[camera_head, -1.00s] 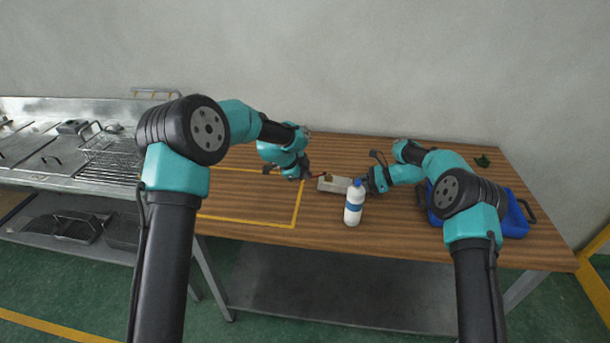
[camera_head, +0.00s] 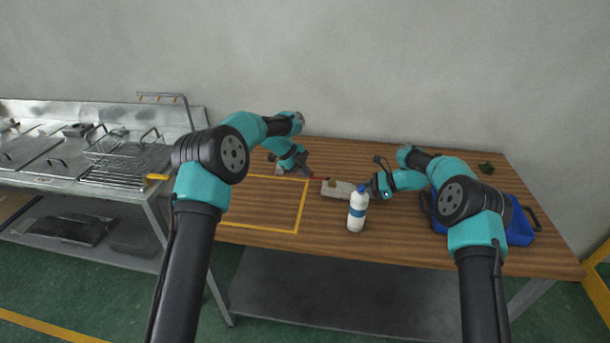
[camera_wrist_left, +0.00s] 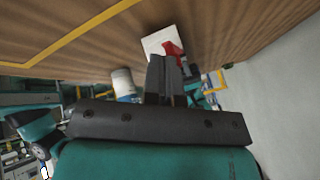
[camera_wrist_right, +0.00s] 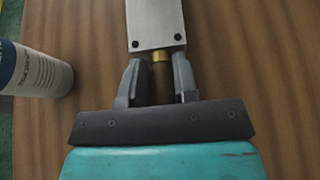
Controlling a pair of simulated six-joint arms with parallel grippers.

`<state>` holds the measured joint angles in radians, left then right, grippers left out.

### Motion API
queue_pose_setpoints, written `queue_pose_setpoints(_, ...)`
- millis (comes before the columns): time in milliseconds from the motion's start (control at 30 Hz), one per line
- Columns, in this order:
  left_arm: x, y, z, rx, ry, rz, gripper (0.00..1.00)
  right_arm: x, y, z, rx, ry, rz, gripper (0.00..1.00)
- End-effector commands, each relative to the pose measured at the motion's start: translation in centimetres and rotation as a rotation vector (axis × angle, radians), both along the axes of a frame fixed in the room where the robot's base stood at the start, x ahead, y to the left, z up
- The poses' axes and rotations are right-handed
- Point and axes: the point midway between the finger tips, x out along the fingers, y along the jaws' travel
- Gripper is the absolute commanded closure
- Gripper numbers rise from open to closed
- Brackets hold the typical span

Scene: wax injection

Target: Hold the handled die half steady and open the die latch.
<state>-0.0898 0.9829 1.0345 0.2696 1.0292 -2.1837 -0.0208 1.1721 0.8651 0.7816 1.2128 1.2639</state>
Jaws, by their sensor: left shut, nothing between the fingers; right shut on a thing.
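The die (camera_head: 338,190), a pale grey metal block, lies flat on the wooden table. Its red latch (camera_head: 319,177) is at its left end. The latch also shows in the left wrist view (camera_wrist_left: 173,49), just past my left fingertips. My left gripper (camera_head: 308,172) is shut and empty beside that end; I cannot tell whether it touches the latch. My right gripper (camera_wrist_right: 158,75) is shut on the brass-coloured handle (camera_wrist_right: 159,56) at the die's other end. The die body (camera_wrist_right: 155,22) lies beyond those fingers. The seam between the halves is not clear.
A white bottle with a blue cap (camera_head: 357,212) stands close in front of the die, near my right gripper. A blue bin (camera_head: 520,232) is at the right, partly behind my right arm. A yellow outline (camera_head: 298,214) marks clear table at the left.

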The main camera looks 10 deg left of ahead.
Motion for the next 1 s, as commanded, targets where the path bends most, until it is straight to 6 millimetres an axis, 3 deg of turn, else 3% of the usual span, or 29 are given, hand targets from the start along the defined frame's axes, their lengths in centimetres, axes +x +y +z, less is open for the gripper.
queue_pose_setpoints(333, 0.90, 0.20, 0.01, 0.001, 0.000, -0.005, 1.00, -0.02, 0.03, 0.01, 0.001, 0.000, 0.001, 0.86)
queue_pose_setpoints(1000, 0.48, -0.26, 0.02, 0.000, 0.001, -0.004, 1.00, -0.03, 0.03, -0.01, 0.000, 0.000, 0.001, 0.86)
